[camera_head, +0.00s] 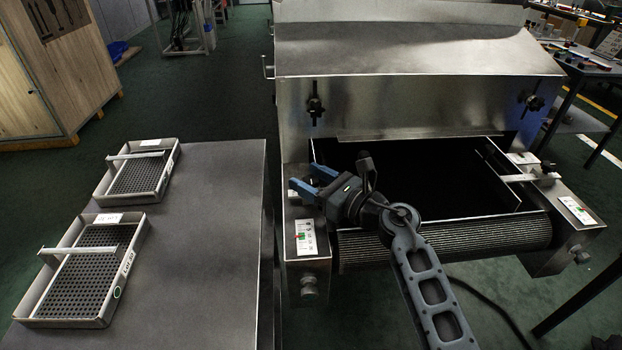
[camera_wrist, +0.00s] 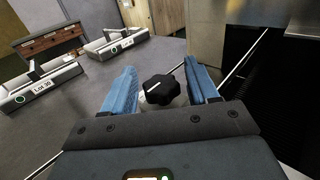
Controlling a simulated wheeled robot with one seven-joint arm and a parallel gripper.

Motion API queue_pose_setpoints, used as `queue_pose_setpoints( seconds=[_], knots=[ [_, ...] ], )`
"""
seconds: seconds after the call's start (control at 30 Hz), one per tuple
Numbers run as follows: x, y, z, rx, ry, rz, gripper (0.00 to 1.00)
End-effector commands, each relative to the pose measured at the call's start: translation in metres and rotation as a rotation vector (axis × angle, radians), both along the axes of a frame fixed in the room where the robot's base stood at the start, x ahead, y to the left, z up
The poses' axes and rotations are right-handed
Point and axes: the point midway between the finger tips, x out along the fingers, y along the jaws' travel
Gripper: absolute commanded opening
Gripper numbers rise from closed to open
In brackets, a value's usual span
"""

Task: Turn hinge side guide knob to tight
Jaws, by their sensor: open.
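A black lobed knob (camera_wrist: 161,89) with a white line on top shows in the wrist view. It sits between the two blue fingers of my gripper (camera_wrist: 160,66), with a finger on either side. The gripper is open, and gaps show between the knob and both fingers. In the head view my gripper (camera_head: 302,174) is over the left side of the dryer's belt opening, and this knob cannot be made out there. A similar dark knob (camera_head: 547,167) stands on the right side guide bracket (camera_head: 520,178).
The dryer's hood (camera_head: 420,50) rises behind the dark opening, with a black clamp knob (camera_head: 315,104) on its front. A steel table (camera_head: 210,220) to the left bears two perforated trays (camera_head: 140,185) (camera_head: 75,270). A labelled control panel (camera_head: 306,238) is close below my gripper.

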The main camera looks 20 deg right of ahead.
Motion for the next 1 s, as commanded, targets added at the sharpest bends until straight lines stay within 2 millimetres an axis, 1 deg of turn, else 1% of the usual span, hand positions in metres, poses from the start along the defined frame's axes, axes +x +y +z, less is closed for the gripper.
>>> queue_pose_setpoints(
  seconds=[0.1, 0.5, 0.6, 0.87, 1.0],
  knots=[
    [-0.0002, -0.0001, -0.0001, 0.000, 0.000, 0.000, 0.58],
    [-0.0004, -0.0003, -0.0002, 0.001, 0.000, 0.000, 0.20],
    [-0.0005, -0.0004, -0.0002, 0.001, 0.000, 0.000, 0.12],
    [-0.0005, 0.0005, 0.0006, 0.001, 0.003, -0.028, 0.12],
    [-0.0003, 0.0008, 0.0020, 0.001, 0.003, -0.088, 0.12]
  ],
)
